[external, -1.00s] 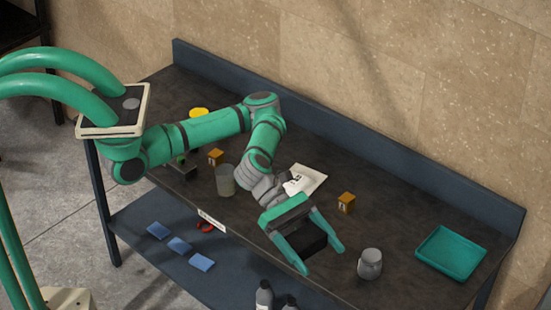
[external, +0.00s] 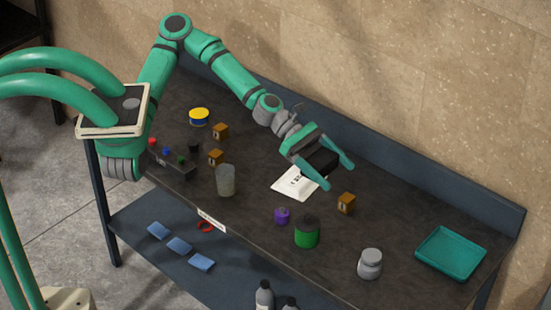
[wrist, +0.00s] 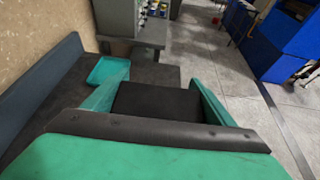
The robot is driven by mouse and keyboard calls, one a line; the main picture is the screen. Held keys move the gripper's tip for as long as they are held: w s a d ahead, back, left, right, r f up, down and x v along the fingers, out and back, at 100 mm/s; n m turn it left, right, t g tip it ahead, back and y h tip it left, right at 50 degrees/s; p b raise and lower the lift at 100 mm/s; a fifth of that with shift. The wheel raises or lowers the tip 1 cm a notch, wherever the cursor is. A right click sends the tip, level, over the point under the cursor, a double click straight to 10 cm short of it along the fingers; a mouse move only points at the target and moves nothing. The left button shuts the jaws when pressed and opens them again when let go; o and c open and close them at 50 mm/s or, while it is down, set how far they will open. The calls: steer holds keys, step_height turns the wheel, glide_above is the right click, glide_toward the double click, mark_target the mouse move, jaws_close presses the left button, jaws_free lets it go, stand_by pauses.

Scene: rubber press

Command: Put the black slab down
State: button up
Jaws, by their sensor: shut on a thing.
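The black slab (external: 321,163) is held between the two green fingers of my gripper (external: 338,175), over the back middle part of the dark workbench (external: 390,215). In the external view it overlaps the white sheet or packet (external: 293,184); I cannot tell how high above the bench it is. In the wrist view the slab (wrist: 157,101) fills the space between the fingers (wrist: 155,92), and its underside is hidden.
A brown block (external: 346,203), green can (external: 307,231), purple piece (external: 282,215) and grey jar (external: 370,263) stand nearby. A teal tray (external: 451,253) lies at the right end. A grey cup (external: 225,180) is left. Bare bench lies between the block and tray.

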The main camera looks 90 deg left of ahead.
steer(key=s+a+f+n+t+y, duration=0.15)
steer(key=s+a, duration=0.25)
steer(key=a, duration=0.4)
steer(key=s+a+f, duration=0.3)
steer(key=a, duration=0.5)
steer(key=s+a+f+n, duration=0.15)
steer(key=s+a, duration=0.25)
steer(key=a, duration=0.4)
steer(key=s+a+f+n+t+y, duration=0.1)
steer(key=s+a+f+y, duration=0.3)
steer(key=s+a, duration=0.95)
steer(key=h, duration=0.2)
glide_above(269, 161)
steer(key=f, duration=1.4)
steer(key=shift+s+d+f, duration=0.3)
steer(key=shift+s+f, duration=0.05)
steer(key=shift+f, duration=0.05)
steer(key=shift+w+a+f+y, duration=0.3)
steer(key=shift+w+f+y, duration=0.05)
steer(key=shift+f, duration=0.25)
steer(key=shift+a+f, duration=0.1)
steer(key=shift+f, duration=1.45)
